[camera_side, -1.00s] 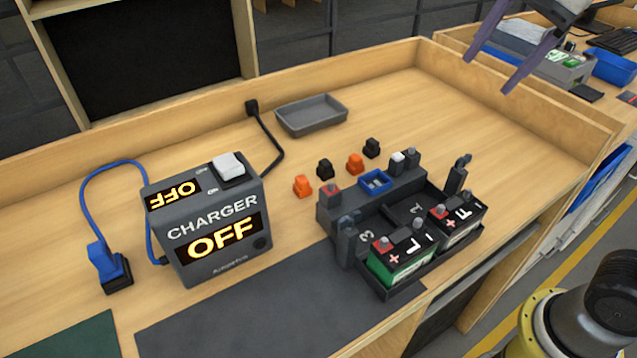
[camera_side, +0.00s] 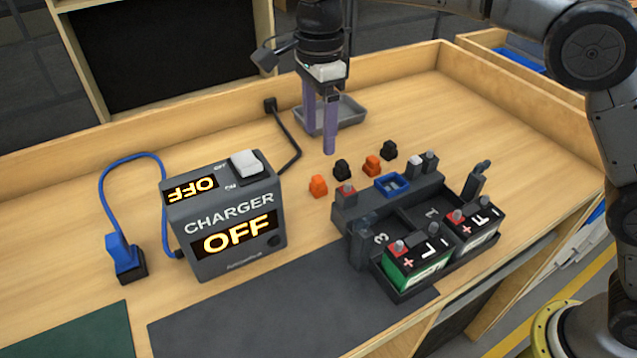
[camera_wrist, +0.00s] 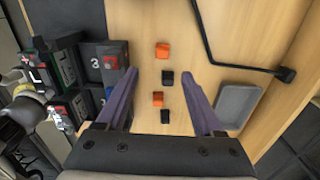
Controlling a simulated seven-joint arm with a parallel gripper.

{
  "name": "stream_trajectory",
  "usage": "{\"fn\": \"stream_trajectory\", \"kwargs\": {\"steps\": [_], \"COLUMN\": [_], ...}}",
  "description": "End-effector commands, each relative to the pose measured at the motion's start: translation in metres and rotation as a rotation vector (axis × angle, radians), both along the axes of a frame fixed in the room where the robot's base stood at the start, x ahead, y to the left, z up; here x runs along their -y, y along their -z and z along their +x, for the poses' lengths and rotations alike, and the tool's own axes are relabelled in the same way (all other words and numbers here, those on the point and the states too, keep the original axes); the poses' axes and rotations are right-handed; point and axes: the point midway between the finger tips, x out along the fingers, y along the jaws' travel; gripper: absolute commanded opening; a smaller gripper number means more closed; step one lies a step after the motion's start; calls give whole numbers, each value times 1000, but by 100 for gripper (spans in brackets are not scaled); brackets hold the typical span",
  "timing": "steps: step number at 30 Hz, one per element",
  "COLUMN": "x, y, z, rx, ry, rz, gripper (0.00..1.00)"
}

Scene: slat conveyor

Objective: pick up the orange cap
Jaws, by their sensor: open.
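Two orange caps stand on the wooden bench in a row with two black caps. In the side view one orange cap (camera_side: 318,186) is at the left end of the row and the other orange cap (camera_side: 372,166) sits between the black caps (camera_side: 342,169). In the wrist view the orange caps show at the top (camera_wrist: 162,50) and lower down (camera_wrist: 157,99). My gripper (camera_side: 319,140) is open and empty, pointing down above the bench behind the row. In the wrist view its purple fingers (camera_wrist: 164,97) spread either side of the lower caps.
A grey tray (camera_side: 352,113) lies behind the caps. A black battery holder (camera_side: 345,215) with two batteries (camera_side: 418,262) stands in front right. The charger (camera_side: 225,262), reading OFF, is at left, its black cable (camera_side: 288,136) running behind it.

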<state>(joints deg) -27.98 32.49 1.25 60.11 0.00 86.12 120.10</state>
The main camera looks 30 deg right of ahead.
Motion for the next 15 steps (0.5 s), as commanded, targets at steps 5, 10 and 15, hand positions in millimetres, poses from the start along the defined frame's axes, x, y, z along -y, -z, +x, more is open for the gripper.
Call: {"fn": "stream_trajectory", "kwargs": {"steps": [5, 10, 15], "x": [1, 1, 1], "y": [36, 59, 69], "z": [-1, 0, 0], "rx": [-5, -3, -1], "ry": [1, 1, 1], "rz": [-3, -2, -1], "gripper": [69, 69, 69]}}
